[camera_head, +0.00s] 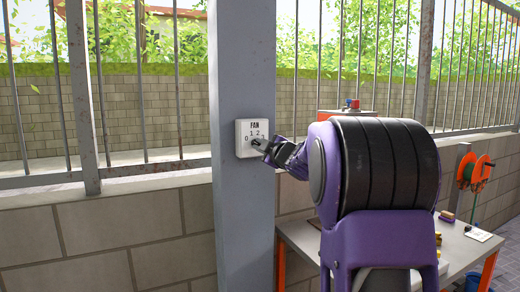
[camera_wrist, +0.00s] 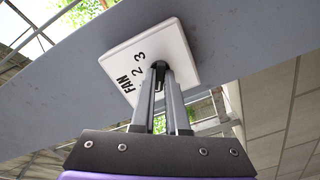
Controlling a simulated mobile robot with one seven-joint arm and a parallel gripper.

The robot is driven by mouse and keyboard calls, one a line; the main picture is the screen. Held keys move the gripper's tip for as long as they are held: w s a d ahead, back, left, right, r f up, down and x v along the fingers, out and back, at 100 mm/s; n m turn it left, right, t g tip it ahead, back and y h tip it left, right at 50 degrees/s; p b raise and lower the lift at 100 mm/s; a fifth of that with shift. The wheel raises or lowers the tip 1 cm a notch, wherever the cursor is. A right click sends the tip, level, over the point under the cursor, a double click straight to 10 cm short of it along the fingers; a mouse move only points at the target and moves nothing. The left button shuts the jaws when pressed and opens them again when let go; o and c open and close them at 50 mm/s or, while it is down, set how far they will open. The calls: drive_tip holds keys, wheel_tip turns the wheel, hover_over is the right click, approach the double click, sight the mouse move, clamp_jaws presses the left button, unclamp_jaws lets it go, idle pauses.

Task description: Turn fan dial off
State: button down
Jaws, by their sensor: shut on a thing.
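The fan dial box (camera_head: 247,137) is a white square plate marked FAN with numbers, mounted on a grey post (camera_head: 240,60). In the wrist view the box (camera_wrist: 175,42) sits at the top middle, with FAN, 2 and 3 readable. My gripper (camera_head: 259,145) reaches in from the right at the box's lower middle. In the wrist view my gripper (camera_wrist: 160,68) has its fingers close together on the dark dial knob (camera_wrist: 158,66). The fingers hide most of the knob, so its pointer direction cannot be told.
A workbench (camera_head: 305,240) with orange legs stands behind my arm at the right. A block wall (camera_head: 100,245) with a metal railing runs behind the post. Open space lies left of the post.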

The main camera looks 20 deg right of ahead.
idle(0.3)
drive_tip(key=c, duration=0.9)
unclamp_jaws()
drive_tip(key=shift+s, duration=0.1)
